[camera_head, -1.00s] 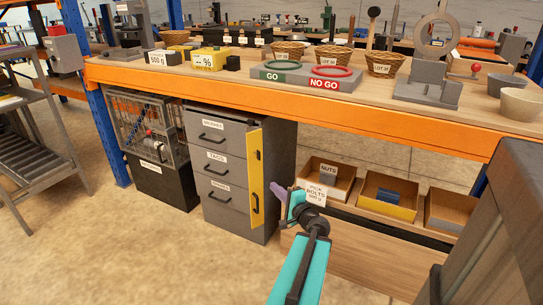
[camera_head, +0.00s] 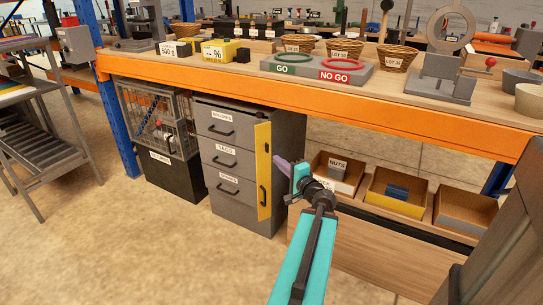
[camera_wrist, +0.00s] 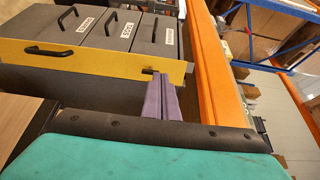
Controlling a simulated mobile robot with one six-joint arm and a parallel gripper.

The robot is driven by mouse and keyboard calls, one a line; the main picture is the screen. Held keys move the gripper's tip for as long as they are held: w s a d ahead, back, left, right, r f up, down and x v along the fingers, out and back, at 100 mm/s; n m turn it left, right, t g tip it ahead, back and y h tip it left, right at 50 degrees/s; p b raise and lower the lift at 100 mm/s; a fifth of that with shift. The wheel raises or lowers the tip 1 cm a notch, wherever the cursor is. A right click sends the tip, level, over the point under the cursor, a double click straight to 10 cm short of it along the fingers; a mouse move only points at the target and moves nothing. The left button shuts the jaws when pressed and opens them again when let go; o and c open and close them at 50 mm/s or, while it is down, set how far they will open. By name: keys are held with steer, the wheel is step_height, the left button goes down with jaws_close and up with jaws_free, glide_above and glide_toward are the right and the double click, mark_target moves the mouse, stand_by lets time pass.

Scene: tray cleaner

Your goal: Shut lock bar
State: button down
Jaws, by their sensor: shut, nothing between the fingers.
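The yellow lock bar (camera_head: 263,172) stands upright along the right edge of the grey drawer cabinet (camera_head: 222,188), with a black pull handle low on it. My gripper (camera_head: 284,168) is shut and empty, just right of the bar at about mid-height. In the wrist view the bar (camera_wrist: 100,60) runs sideways below the drawers. The purple fingers (camera_wrist: 163,98) are together near the bar's upper end, by a small dark slot. Contact cannot be told.
The orange-edged workbench (camera_head: 330,97) runs above the cabinet. A wire cage (camera_head: 158,120) on a black box stands to the left. Parts bins (camera_head: 397,190) sit on a low shelf to the right of my arm. Floor in front of the cabinet is clear.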

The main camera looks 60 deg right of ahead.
mark_target(257, 143)
steer(key=b+x, duration=0.1)
steer(key=x, duration=1.2)
steer(key=shift+w+d+f, duration=0.1)
steer(key=shift+w+d, duration=0.05)
steer(key=shift+w, duration=0.15)
